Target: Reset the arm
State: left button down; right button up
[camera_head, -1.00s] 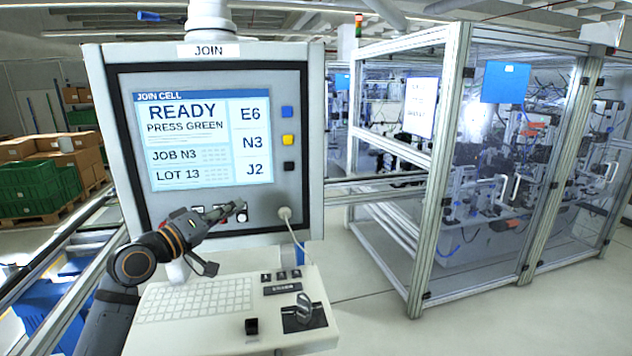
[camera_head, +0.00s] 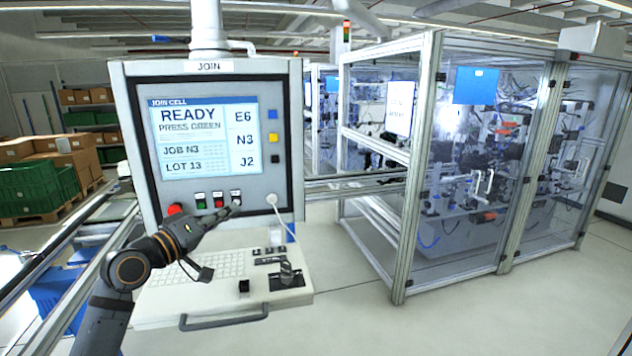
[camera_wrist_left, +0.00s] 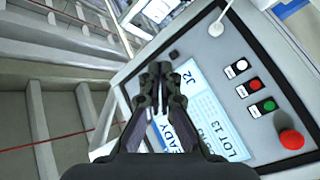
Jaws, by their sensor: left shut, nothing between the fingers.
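My left gripper (camera_head: 232,212) comes in from the left, in front of the lower part of the JOIN panel (camera_head: 297,150). Its fingers are shut and empty, pointing right, just below the row of small buttons in this view. The panel's screen (camera_head: 203,135) reads READY, PRESS GREEN. The green button (camera_head: 200,199), the red button (camera_head: 218,198) and a red mushroom knob (camera_head: 175,209) show. In the left wrist view the shut fingers (camera_wrist_left: 160,75) overlap the screen, with the green button (camera_wrist_left: 268,105) to their right. Contact with the panel cannot be told. My right gripper is out of view.
A keyboard shelf (camera_head: 285,297) with a front handle juts out below the panel. A white cable hangs at the panel's right. A framed glass cell (camera_head: 425,170) stands at the right. Green crates (camera_head: 35,188) and cartons stand at the left. Floor is clear at front right.

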pick_arm(q)
jog(key=s+d+f+m+g+y, duration=0.1)
jog(key=s+f+m+g+y, duration=0.15)
jog(key=s+f, duration=0.7)
jog(key=s+d+f+m+g+y, duration=0.1)
jog(key=s+f+g+y, duration=0.2)
jog(key=f, duration=1.4)
jog(key=s+a+f+g+y, duration=0.3)
jog(key=s+f, duration=0.3)
jog(key=s, duration=0.4)
jog(key=s+a+f+g+y, duration=0.25)
jog(key=s+f, duration=0.25)
jog(key=s, duration=0.5)
jog(key=s+a+f+g+b, duration=0.15)
jog(key=f+b, duration=0.25)
jog(key=f, duration=1.4)
jog(key=s+a+f+g+b, duration=0.15)
jog(key=f+b, duration=0.25)
jog(key=f, duration=1.4)
jog(key=s+a+f+b, duration=0.1)
jog(key=s+f+b, duration=0.4)
jog(key=s+f, duration=1.3)
notch_tip(320, 180, down, 2)
jog(key=shift+s+a+f, duration=0.1)
jog(key=shift+s+a, duration=0.25)
jog(key=shift+a, duration=0.05)
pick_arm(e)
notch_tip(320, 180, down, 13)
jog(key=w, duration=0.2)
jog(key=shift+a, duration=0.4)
